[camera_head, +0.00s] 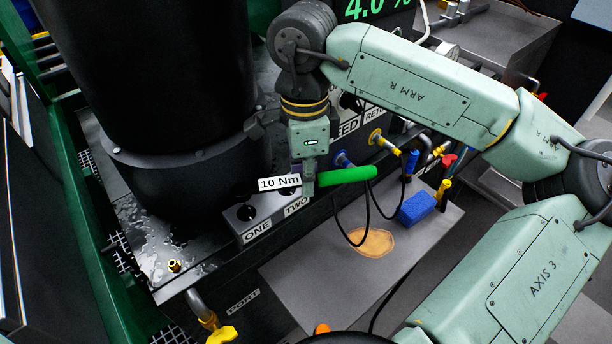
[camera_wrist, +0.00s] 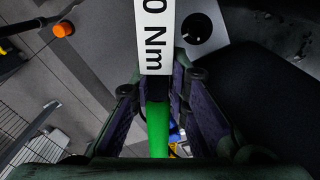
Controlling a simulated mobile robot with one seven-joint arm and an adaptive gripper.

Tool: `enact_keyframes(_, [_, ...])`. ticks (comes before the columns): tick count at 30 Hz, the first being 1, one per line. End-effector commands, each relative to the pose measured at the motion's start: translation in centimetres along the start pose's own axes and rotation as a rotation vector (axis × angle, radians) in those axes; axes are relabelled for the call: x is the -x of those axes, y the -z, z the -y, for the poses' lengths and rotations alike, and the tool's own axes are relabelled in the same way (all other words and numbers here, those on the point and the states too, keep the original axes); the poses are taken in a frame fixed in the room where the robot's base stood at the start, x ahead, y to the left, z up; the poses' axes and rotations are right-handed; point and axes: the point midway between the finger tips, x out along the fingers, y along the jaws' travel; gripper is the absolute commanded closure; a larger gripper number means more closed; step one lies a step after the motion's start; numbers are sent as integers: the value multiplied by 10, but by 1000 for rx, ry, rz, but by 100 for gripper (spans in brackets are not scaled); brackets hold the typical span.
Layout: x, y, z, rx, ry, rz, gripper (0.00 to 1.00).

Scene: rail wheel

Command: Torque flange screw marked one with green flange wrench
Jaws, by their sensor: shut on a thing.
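My gripper (camera_head: 308,184) is shut on the green flange wrench (camera_head: 347,175). Its green handle sticks out to the right of the fingers, and a white "10 Nm" tag (camera_head: 279,183) sits to their left. In the wrist view the green handle (camera_wrist: 158,130) runs between my fingers (camera_wrist: 157,95), and the tag hides part of the wrench. The grey block marked ONE (camera_head: 257,232) and TWO (camera_head: 297,206) lies just below the tag. A dark round screw spot (camera_head: 246,212) shows above ONE. The spot near TWO is partly hidden by tag and gripper. Contact between wrench and screw cannot be told.
A large black cylinder (camera_head: 155,80) stands close on the left. A grey shelf (camera_head: 330,280) holds a blue block (camera_head: 416,207) and a tan patch (camera_head: 372,243). Hoses and coloured valves (camera_head: 376,137) crowd the right. A yellow valve handle (camera_head: 222,335) is at the bottom.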

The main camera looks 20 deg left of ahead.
Motion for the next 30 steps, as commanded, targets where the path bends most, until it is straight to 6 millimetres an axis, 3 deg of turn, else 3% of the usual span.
enact_keyframes(30, [-13, 0, 0, -1, 1, 0, 100])
